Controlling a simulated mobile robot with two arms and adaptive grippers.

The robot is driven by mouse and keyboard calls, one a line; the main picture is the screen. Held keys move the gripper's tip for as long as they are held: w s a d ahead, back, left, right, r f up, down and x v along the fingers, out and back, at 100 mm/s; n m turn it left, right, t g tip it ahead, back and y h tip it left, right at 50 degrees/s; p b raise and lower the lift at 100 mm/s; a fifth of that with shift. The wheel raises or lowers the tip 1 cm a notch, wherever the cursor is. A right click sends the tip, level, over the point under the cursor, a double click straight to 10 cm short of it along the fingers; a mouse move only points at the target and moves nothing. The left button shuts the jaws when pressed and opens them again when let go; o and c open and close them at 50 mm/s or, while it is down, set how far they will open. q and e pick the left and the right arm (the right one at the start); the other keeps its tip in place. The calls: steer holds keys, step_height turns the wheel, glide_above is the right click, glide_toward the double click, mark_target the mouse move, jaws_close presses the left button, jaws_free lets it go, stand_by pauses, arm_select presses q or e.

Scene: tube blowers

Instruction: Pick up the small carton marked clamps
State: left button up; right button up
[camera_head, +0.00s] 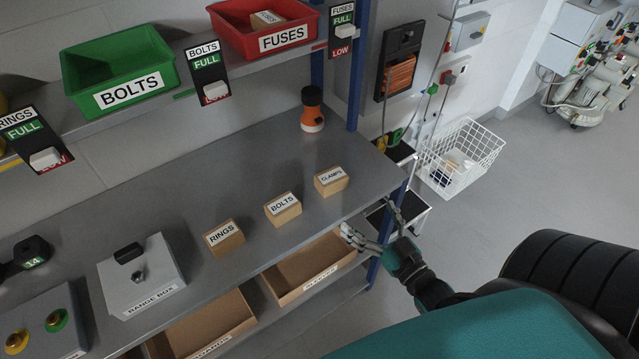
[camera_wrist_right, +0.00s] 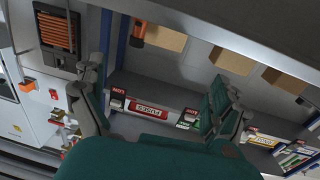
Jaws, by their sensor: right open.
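The small carton marked CLAMPS (camera_head: 331,182) is a brown box with a white label on top. It sits upright on the grey shelf (camera_head: 240,170), near the front edge and the right end. A plain brown box beside the orange torch in the right wrist view (camera_wrist_right: 166,38) appears to be the same carton; its label does not show there. My right gripper (camera_head: 368,219) is open and empty, just off the shelf's front edge, to the right of and nearer than the carton, not touching it. Its spread fingers also show in the right wrist view (camera_wrist_right: 155,98). My left gripper is out of view.
Cartons marked BOLTS (camera_head: 283,209) and RINGS (camera_head: 224,238) stand in a row to the left. An orange and black torch (camera_head: 312,110) stands behind. A blue post (camera_head: 358,65) rises at the shelf's right end. An open brown bin (camera_head: 310,265) lies below the front edge.

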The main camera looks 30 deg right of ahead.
glide_toward(337, 183)
steer(key=w, duration=0.1)
steer(key=w+p, duration=0.1)
steer(key=w, duration=0.1)
steer(key=shift+w+d+r, duration=0.2)
steer(key=shift+d, duration=0.15)
steer(key=w, duration=0.4)
steer(key=shift+f, duration=0.1)
steer(key=w, duration=0.1)
steer(key=w+p, duration=0.1)
steer(key=w, duration=0.3)
steer(key=shift+w+a+f, duration=0.1)
steer(key=shift+a+f, duration=0.05)
steer(key=shift+a, duration=0.15)
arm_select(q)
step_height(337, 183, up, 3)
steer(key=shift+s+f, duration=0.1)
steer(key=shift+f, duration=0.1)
arm_select(e)
steer(key=c, duration=1.2)
